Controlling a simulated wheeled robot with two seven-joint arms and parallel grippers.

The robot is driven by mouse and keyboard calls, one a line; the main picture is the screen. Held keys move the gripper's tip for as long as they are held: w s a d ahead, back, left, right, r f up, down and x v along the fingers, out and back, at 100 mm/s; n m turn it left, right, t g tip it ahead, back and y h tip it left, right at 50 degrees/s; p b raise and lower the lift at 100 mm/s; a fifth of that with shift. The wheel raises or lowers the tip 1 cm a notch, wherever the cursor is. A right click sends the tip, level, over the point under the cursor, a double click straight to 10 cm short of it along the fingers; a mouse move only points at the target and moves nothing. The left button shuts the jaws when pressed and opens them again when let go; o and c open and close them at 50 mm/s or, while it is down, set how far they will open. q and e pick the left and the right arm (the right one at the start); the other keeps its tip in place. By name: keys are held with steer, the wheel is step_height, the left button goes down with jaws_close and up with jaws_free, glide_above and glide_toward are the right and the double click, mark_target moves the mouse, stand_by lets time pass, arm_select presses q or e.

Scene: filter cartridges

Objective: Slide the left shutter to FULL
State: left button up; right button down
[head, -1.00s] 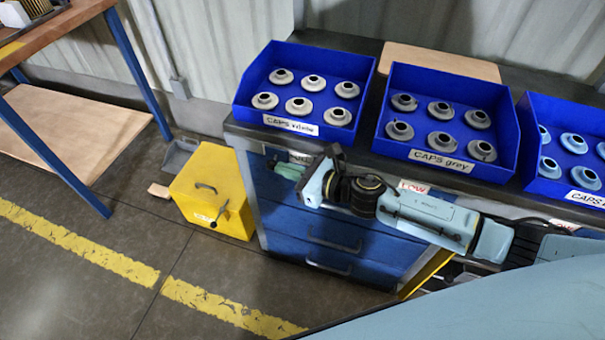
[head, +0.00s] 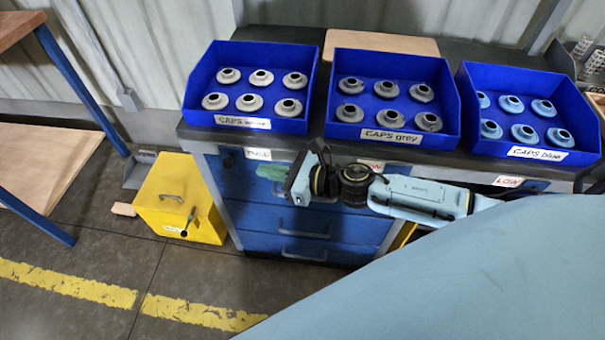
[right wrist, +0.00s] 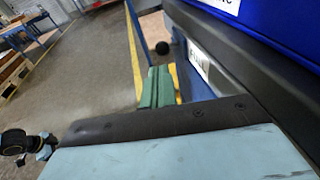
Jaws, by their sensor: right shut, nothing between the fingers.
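The left shutter shows as a round black knob (right wrist: 162,48) in the right wrist view, standing out beyond a white label (right wrist: 195,65). In the head view a small dark knob (head: 228,161) is just left of the FULL label (head: 258,154) on the bench front. My right gripper (head: 268,172) has green fingers pressed together, empty, below and slightly right of that label. The fingers also show in the right wrist view (right wrist: 156,88), short of the knob with a gap between. The shutter's plate and track cannot be made out. My left gripper is out of view.
Blue bins of white (head: 190,100), grey (head: 335,115) and blue caps (head: 470,125) stand on the dark bench. LOW labels mark the bench front to the right. Blue drawers (head: 300,225) lie below. A yellow box (head: 165,205) stands on the floor at left.

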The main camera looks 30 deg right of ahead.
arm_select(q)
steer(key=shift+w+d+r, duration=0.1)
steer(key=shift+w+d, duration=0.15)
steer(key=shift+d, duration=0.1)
arm_select(e)
steer(key=v, duration=0.7)
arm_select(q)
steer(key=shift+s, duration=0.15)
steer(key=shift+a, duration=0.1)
